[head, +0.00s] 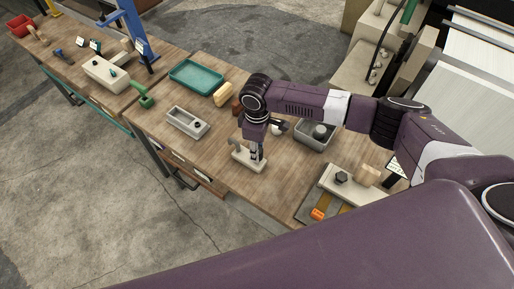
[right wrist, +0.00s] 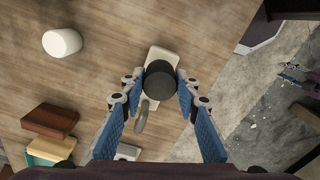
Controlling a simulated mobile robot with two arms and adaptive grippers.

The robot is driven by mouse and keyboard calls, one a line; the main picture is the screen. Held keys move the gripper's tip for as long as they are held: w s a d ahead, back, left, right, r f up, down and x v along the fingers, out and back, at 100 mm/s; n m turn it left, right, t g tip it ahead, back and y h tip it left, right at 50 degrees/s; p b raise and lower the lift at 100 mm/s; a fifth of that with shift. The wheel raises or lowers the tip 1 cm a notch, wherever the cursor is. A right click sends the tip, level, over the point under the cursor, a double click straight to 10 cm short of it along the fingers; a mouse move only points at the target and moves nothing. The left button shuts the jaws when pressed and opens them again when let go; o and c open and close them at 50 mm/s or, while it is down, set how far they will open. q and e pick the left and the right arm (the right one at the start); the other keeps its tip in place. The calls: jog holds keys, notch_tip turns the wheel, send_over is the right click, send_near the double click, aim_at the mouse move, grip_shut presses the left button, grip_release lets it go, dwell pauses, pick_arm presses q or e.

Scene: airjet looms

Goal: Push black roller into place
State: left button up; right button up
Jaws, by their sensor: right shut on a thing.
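The black roller (right wrist: 160,80) shows in the right wrist view as a round dark end between the fingers of my right gripper (right wrist: 159,87). The gripper is shut on it. The roller is over a small cream base (right wrist: 162,54) with a grey lever (right wrist: 141,120) at one side. In the head view my right gripper (head: 256,154) points down at the cream base (head: 249,165) on the workbench, and it hides most of the roller there. I cannot tell whether the roller is fully seated.
A cream fixture (head: 328,181) and orange item (head: 318,214) lie at the right. A loom stands behind.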

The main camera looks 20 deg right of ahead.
jog(key=shift+f+b, duration=0.7)
jog(key=shift+f, duration=0.75)
jog(key=o, duration=1.2)
jog(key=shift+r, duration=0.1)
jog(key=shift+r, duration=0.1)
notch_tip(320, 180, up, 12)
jog(key=shift+f, duration=0.1)
jog(key=shift+s, duration=0.1)
